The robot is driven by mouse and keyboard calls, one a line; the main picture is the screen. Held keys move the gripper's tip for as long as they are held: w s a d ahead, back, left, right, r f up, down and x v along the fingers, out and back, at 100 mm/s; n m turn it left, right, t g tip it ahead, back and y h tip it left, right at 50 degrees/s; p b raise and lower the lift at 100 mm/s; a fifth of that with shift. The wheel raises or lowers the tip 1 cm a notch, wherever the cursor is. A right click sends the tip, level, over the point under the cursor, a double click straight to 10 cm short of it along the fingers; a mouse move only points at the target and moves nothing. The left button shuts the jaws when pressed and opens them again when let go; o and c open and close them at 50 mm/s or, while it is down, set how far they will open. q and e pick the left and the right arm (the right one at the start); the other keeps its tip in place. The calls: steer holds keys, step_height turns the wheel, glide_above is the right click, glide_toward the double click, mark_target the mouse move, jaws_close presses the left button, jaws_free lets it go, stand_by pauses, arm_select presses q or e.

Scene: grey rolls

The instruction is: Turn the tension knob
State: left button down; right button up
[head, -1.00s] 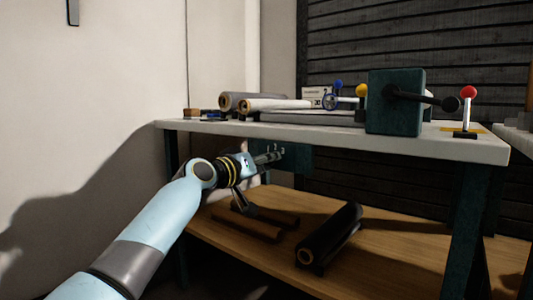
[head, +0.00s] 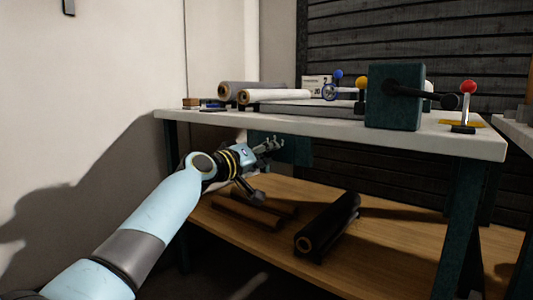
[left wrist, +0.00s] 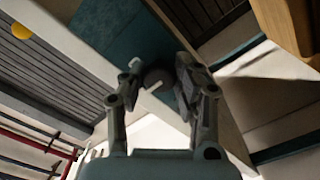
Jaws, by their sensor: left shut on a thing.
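The tension knob (left wrist: 157,80) is a dark round knob with a white pointer bar. It shows in the left wrist view on a teal panel (left wrist: 118,38). In the head view the teal panel (head: 299,151) hangs under the bench top, and the knob is hidden behind my fingers. My left gripper (head: 275,145) reaches to this panel from the left. Its two fingers stand on either side of the knob in the left wrist view (left wrist: 158,84) and are shut on it. My right gripper is not in view.
The white bench top (head: 330,125) lies just above my left gripper. On it are rolls (head: 275,96), a teal block with a black handle (head: 393,97) and a red-topped lever (head: 467,88). A black roll (head: 328,223) lies on the wooden shelf (head: 385,232) below.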

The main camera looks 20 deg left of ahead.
arm_select(q)
steer(key=c, duration=1)
jaws_free()
steer(key=shift+o, duration=0.2)
steer(key=shift+s+a, duration=0.1)
steer(key=v, duration=1.1)
steer(key=shift+s, duration=0.4)
steer(key=shift+a+f, duration=0.1)
